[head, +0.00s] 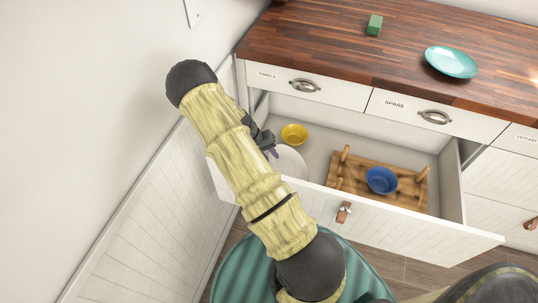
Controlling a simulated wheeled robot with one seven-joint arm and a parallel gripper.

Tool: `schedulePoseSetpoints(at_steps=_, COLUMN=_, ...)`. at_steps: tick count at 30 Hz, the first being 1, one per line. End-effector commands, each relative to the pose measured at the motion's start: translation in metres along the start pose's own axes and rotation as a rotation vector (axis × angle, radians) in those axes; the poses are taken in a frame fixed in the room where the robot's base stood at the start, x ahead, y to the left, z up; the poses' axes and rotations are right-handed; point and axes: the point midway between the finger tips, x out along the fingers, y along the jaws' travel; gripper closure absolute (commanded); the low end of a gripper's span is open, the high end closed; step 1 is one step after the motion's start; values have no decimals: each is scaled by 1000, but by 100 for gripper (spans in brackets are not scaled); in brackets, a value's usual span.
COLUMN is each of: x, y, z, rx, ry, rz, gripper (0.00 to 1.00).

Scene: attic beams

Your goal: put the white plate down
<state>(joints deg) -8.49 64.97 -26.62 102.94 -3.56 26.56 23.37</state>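The white plate (289,163) shows in the head view at the left end of the open drawer, partly hidden behind my arm. My dark gripper (271,150) is at the plate's upper left edge, largely hidden by the forearm. Its fingertips look close to or touching the rim. I cannot tell whether they are closed on it, or whether the plate rests on the drawer floor.
The wide drawer (400,222) is pulled out. Inside are a yellow bowl (294,134) beyond the plate, and a wooden peg rack (360,171) with a blue bowl (381,180). A teal plate (451,62) and green block (374,25) are on the counter (330,50).

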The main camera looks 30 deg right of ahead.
Motion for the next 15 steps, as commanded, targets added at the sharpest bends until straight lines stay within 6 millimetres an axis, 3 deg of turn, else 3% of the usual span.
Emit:
schedulePoseSetpoints(at_steps=8, x=-7, y=1, z=0, rx=0, ry=1, rz=0, gripper=74)
schedulePoseSetpoints(at_steps=15, x=-44, y=2, z=-1, rx=2, ry=3, rz=-2, gripper=74)
